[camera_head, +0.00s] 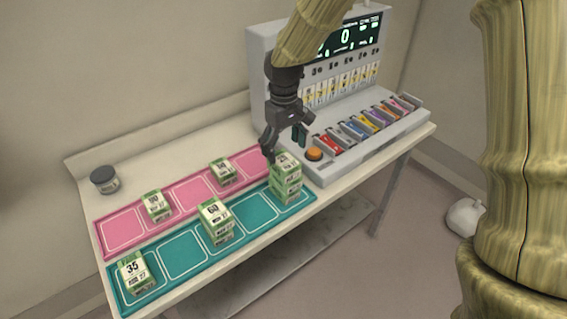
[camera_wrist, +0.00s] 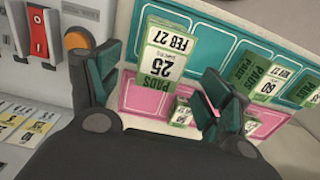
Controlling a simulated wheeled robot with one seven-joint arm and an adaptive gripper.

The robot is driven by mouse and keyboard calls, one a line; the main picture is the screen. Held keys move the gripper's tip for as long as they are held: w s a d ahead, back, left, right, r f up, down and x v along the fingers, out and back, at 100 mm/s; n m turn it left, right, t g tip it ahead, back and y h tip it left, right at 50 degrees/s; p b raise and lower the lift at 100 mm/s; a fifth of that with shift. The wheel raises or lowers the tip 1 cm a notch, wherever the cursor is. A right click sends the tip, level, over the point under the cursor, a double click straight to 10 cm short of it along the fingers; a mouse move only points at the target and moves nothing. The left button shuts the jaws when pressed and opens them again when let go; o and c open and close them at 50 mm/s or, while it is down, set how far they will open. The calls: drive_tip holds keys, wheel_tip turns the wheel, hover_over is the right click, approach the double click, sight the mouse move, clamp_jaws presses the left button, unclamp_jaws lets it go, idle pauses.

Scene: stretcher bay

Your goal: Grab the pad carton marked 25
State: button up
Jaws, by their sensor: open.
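The pad carton marked 25 (camera_wrist: 163,55) is a green and white box, also labelled PADS and FEB 27. In the head view, the top carton (camera_head: 287,163) of a stack at the right end of the teal tray (camera_head: 250,212) sits directly below my gripper (camera_head: 286,147). In the wrist view my gripper (camera_wrist: 160,82) is open, with its dark green fingertips on either side of the carton's face.
Other cartons include one marked 35 (camera_head: 133,270), a stack topped by 60 (camera_head: 215,216), and two (camera_head: 156,205) (camera_head: 222,170) on the pink tray (camera_head: 121,233). A white console (camera_head: 262,75) with an orange button (camera_head: 314,154) stands close right. A dark jar (camera_head: 104,180) stands far left.

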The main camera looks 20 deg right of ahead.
sight(284, 159)
drive_tip(key=shift+s+f+p, duration=0.25)
drive_tip(key=shift+f+p, duration=0.25)
drive_tip(key=shift+f, duration=0.05)
drive_tip(key=shift+f+p, duration=0.8)
drive_tip(key=shift+f, duration=1.3)
drive_tip(key=shift+a, duration=0.1)
drive_tip(key=c, duration=1.2)
drive_tip(key=shift+w+r, duration=0.1)
drive_tip(key=shift+r, duration=0.1)
